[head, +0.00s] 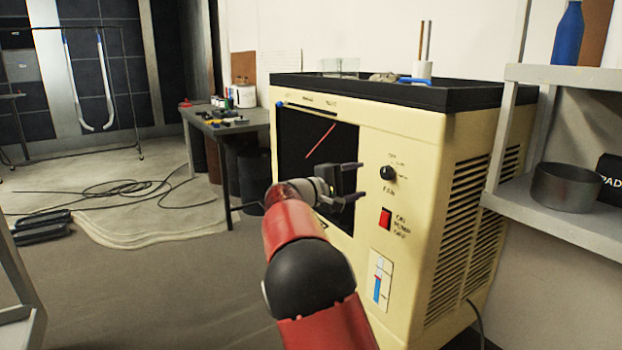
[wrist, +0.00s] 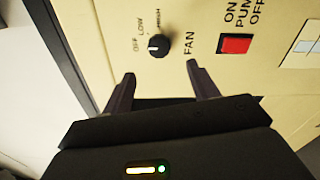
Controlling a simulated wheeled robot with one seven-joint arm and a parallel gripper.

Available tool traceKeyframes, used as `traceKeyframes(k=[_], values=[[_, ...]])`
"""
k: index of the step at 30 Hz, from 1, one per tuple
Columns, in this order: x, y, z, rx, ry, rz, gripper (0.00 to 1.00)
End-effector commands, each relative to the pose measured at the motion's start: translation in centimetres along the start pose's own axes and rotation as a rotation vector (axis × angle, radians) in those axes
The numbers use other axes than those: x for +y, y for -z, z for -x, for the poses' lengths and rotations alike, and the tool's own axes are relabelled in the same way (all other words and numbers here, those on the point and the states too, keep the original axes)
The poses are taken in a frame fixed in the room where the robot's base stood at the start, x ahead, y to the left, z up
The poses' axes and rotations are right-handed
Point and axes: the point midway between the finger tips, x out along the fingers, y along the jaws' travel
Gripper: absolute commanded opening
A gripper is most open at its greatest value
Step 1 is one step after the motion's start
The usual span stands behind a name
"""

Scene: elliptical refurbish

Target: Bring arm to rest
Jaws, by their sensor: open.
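My red arm reaches forward to the front of a cream machine (head: 432,150). My gripper (head: 360,180) is open and empty in front of the machine's dark panel, left of the fan knob and the red switch. In the wrist view the two fingers of the gripper (wrist: 160,82) stand apart with nothing between them. The black fan knob (wrist: 158,46) is just beyond the fingertips, with a visible gap. The red pump switch (wrist: 235,44) is to the right of the knob. Both also show in the head view, the knob (head: 387,173) above the switch (head: 385,218).
A grey shelf (head: 560,218) with a metal pot (head: 566,187) stands close on the right. A workbench (head: 240,121) with tools is behind on the left. Cables (head: 110,190) lie on the floor at left. The floor left of my arm is mostly clear.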

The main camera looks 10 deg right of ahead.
Motion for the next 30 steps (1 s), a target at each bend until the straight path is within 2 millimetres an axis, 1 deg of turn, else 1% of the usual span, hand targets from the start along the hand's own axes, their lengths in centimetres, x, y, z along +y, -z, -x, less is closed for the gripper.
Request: traceKeyframes(k=[2, 5, 8, 9, 11, 12, 13, 15, 17, 18, 20, 21, 23, 24, 26, 27, 30], values=[[-0.1, -0.7, -0.2, -0.001, 0.026, -0.01, 0.59], [-0.9, -3.1, -0.9, -0.001, 0.119, -0.048, 0.59], [-2.6, -7.0, -1.0, 0.006, 0.283, -0.116, 0.59], [-3.5, -8.6, -0.7, 0.015, 0.359, -0.147, 0.59], [-4.9, -11.2, 0.1, 0.029, 0.473, -0.198, 0.59], [-5.8, -12.8, 0.9, 0.039, 0.545, -0.232, 0.59], [-6.5, -13.8, 1.6, 0.049, 0.598, -0.258, 0.59], [-8.0, -16.4, 3.6, 0.071, 0.716, -0.318, 0.59], [-9.1, -18.5, 5.5, 0.093, 0.81, -0.37, 0.59], [-9.9, -19.9, 6.9, 0.107, 0.87, -0.404, 0.59], [-11.0, -21.8, 9.2, 0.13, 0.955, -0.456, 0.59], [-11.8, -23.1, 10.8, 0.146, 1.01, -0.488, 0.59], [-12.9, -24.8, 13.2, 0.17, 1.087, -0.539, 0.59], [-13.7, -26.0, 14.9, 0.183, 1.136, -0.572, 0.59], [-14.9, -27.6, 17.4, 0.205, 1.203, -0.62, 0.59], [-15.8, -28.6, 18.9, 0.217, 1.243, -0.65, 0.59], [-17.6, -30.6, 22.3, 0.241, 1.326, -0.719, 0.59]])
